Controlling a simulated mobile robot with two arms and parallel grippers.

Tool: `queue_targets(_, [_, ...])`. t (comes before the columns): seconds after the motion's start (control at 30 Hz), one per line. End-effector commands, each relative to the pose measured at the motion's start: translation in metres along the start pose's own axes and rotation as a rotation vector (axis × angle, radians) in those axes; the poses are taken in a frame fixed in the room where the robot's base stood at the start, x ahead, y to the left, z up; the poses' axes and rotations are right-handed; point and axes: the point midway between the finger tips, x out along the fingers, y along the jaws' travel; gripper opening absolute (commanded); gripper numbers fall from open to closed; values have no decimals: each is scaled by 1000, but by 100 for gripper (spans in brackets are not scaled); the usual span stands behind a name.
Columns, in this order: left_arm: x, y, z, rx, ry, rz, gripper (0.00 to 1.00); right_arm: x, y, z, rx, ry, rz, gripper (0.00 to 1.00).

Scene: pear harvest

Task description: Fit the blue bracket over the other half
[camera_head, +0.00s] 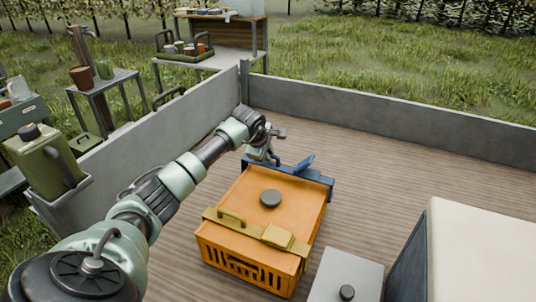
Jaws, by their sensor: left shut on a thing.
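The blue bracket (317,178) lies along the far edge of an orange crate (283,193), with a raised blue flap near its middle. My left gripper (262,155) reaches down at the bracket's left part and is shut on it; the fingertips are partly hidden. I cannot tell whether the bracket rests on the crate or hangs just above it. A yellow bracket (259,234) with a handle and a block lies across the crate's near end, apart from the blue one. My right gripper is not in view.
A grey box (345,276) and a large pale box (480,250) stand at the right. Tables with pots stand outside.

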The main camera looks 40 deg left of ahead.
Motion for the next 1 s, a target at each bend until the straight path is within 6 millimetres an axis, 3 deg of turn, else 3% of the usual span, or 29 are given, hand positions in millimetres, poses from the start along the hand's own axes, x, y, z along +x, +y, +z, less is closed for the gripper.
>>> queue_targets(1.0, [7,-4,0,-1,-1,2,0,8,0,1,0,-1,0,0])
